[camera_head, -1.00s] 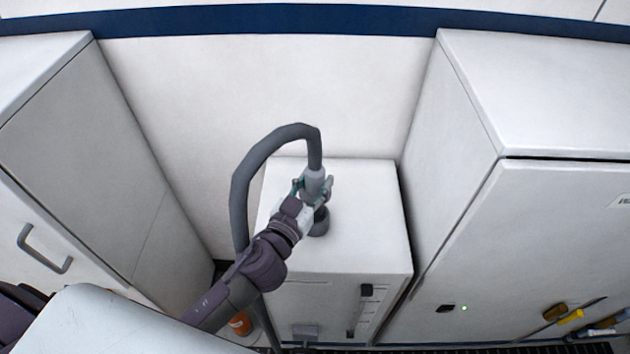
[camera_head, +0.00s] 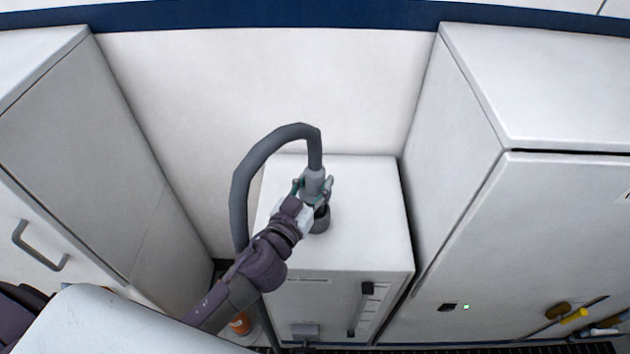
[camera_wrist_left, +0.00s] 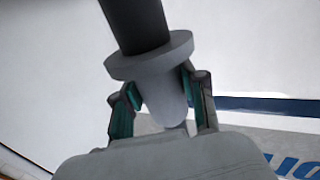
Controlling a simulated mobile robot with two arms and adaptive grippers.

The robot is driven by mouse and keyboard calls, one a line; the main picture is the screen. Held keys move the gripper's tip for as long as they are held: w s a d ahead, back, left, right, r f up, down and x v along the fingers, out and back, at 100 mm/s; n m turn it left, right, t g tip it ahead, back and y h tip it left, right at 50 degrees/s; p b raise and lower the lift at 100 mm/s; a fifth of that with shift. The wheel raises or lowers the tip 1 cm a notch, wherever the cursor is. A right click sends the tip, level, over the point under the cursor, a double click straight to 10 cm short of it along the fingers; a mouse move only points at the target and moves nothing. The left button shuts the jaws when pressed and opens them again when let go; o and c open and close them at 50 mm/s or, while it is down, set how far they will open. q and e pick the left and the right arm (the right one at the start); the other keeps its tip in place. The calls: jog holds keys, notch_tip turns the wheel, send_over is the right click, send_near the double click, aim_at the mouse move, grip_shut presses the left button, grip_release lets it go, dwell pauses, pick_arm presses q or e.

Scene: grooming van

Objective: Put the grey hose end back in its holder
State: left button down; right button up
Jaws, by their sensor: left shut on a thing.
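The grey hose end (camera_head: 313,181) is upright with its dark hose (camera_head: 240,190) looping up and over to the left. My left gripper (camera_head: 314,190) is shut on the hose end. In the left wrist view the light grey hose end (camera_wrist_left: 158,85) sits between the two teal-padded fingers of the gripper (camera_wrist_left: 160,108). The dark grey round holder (camera_head: 320,222) stands on top of the white cabinet (camera_head: 365,220), directly below the hose end. The gripper partly hides the hose end's lower part, so I cannot tell whether it is inside the holder. My right gripper is not in view.
A tall white cabinet (camera_head: 540,220) stands close on the right and another with a handle (camera_head: 80,160) on the left. An orange object (camera_head: 240,325) is low beside the white cabinet. Brushes (camera_head: 575,315) are at the lower right. The cabinet top right of the holder is clear.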

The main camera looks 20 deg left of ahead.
pick_arm(q)
jog(key=shift+f+b, duration=1.45)
jog(key=shift+f+b, duration=0.6)
jog(key=shift+f, duration=0.05)
jog(key=c, duration=0.6)
grip_release()
jog(key=shift+o, duration=0.2)
jog(key=s+a, duration=0.1)
jog(key=s, duration=1.1)
jog(key=shift+a, duration=0.35)
